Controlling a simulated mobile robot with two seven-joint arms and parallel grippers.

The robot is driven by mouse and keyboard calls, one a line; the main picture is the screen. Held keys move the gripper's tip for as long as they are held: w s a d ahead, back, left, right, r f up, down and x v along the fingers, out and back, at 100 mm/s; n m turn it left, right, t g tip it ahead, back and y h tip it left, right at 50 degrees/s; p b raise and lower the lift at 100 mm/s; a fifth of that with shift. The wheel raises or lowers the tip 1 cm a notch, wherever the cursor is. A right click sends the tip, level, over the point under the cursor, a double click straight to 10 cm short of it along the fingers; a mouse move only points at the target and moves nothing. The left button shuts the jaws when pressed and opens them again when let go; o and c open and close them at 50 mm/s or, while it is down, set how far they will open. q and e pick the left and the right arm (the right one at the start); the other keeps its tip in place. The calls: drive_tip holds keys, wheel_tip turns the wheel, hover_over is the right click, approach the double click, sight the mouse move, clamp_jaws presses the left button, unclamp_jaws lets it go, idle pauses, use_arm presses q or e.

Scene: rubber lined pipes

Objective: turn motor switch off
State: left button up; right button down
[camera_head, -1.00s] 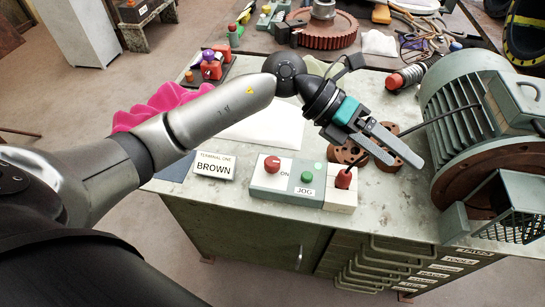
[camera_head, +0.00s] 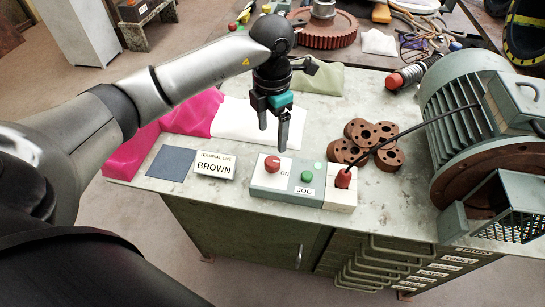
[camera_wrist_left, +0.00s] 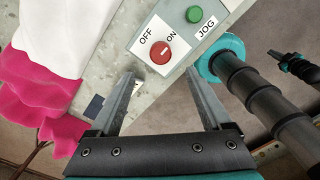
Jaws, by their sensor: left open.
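The motor switch box (camera_head: 285,186) sits at the front edge of the metal bench. It carries a red knob (camera_head: 272,163) beside the word ON, a green button (camera_head: 307,176) above the label JOG, and another red knob (camera_head: 343,178) at its right end. In the left wrist view the first red knob (camera_wrist_left: 160,53) lies between the words OFF and ON, ahead of the fingertips. My left gripper (camera_head: 272,138) points down just above and behind that knob, open and empty, apart from the box. My right gripper is not seen.
A white sign reading TERMINAL ONE BROWN (camera_head: 214,165) stands left of the box. Brown discs (camera_head: 370,142) lie behind it, with a large motor (camera_head: 475,120) at the right. Pink cloth (camera_head: 150,135) and white cloth (camera_head: 235,122) lie at the left.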

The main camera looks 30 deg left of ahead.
sight(273, 160)
use_arm(q)
wheel_tip(273, 160, down, 10)
idle(0.3)
clamp_jaws()
idle(0.7)
